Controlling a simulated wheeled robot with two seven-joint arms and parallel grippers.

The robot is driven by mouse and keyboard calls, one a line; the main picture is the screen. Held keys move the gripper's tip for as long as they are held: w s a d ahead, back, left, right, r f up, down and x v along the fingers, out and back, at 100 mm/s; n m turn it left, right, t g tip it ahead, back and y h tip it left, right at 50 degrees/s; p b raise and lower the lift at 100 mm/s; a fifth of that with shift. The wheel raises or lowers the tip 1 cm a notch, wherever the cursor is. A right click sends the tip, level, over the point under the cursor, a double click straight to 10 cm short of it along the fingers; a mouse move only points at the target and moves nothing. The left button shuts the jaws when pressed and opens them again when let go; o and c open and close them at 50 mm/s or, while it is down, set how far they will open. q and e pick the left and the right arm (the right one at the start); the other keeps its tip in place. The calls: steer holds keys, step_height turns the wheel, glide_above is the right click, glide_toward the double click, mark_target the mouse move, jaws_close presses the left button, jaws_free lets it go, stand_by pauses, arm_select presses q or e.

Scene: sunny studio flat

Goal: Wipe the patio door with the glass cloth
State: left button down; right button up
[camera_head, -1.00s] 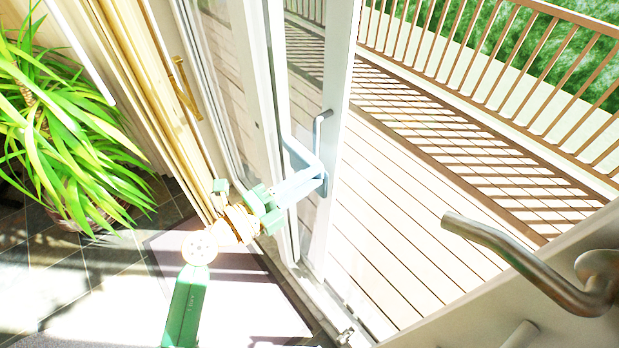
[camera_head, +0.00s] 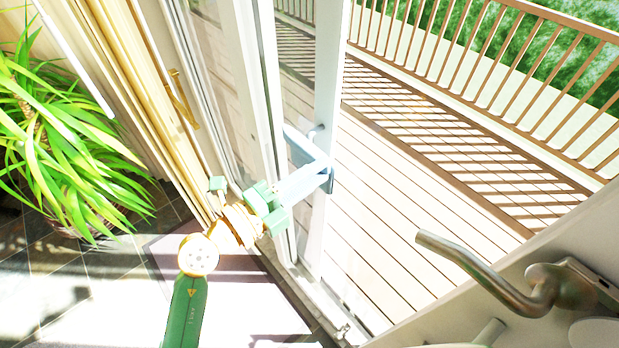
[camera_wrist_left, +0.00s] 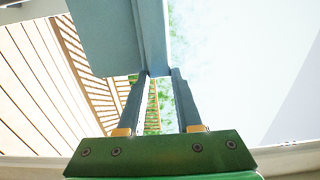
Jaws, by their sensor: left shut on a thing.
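My left gripper (camera_head: 318,174) comes in from the lower left and is shut on a light blue piece, the glass cloth (camera_head: 303,144). In the left wrist view the cloth (camera_wrist_left: 108,38) fills the top middle, at the tips of the fingers (camera_wrist_left: 160,74). The cloth is in front of the white frame of the glazed patio door (camera_head: 327,75). I cannot tell whether it touches the door. It hides part of the door's handle (camera_head: 318,129). My right gripper is not in view.
A white panel with a metal lever handle (camera_head: 485,272) stands close at the lower right. A leafy plant (camera_head: 60,140) is at the left, beside a wooden upright with a brass handle (camera_head: 181,97). Outside are decking and a brown railing (camera_head: 480,50).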

arm_select(q)
steer(key=shift+s+d+r, duration=0.15)
steer(key=shift+s+r, duration=0.05)
steer(key=shift+r, duration=0.5)
steer(key=shift+s+d+r, duration=0.15)
steer(key=shift+s+r, duration=0.05)
steer(key=shift+r, duration=0.45)
steer(key=shift+s+d+r, duration=0.15)
steer(key=shift+s+r, duration=0.05)
steer(key=shift+r, duration=0.5)
steer(key=v, duration=0.6)
steer(key=shift+w+f, duration=0.1)
